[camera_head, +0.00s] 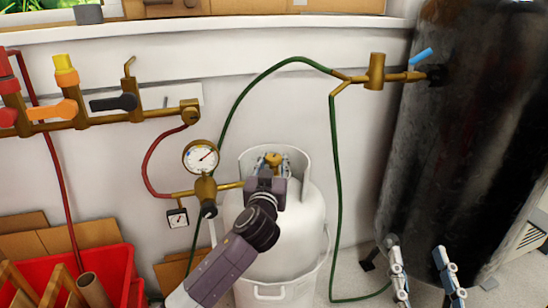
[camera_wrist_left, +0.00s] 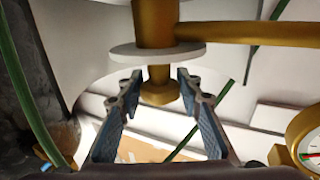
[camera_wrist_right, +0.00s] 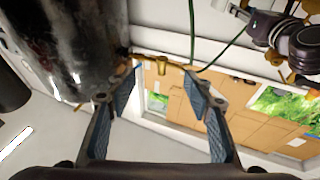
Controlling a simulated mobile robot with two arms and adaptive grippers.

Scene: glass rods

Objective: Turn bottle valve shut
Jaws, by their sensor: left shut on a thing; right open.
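The gas bottle (camera_head: 300,225) is white and upright, with a raised collar around its top. Its brass bottle valve (camera_head: 273,158) sits inside the collar and also shows in the left wrist view (camera_wrist_left: 158,75). My left gripper (camera_head: 272,167) reaches over the bottle from the front and is shut on the valve's brass knob, which is between its fingertips in the left wrist view (camera_wrist_left: 160,88). The arm hides part of the bottle and collar. My right gripper (camera_head: 416,247) is open and empty at the lower right, apart from the bottle; it also shows in the right wrist view (camera_wrist_right: 165,85).
A pressure gauge (camera_head: 201,157) and brass regulator stand just left of the bottle. Brass pipes with coloured handles (camera_head: 68,107) run along the wall. A green hose (camera_head: 334,160) hangs right of the bottle, before a dark tank (camera_head: 455,140). A red crate (camera_head: 110,270) stands lower left.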

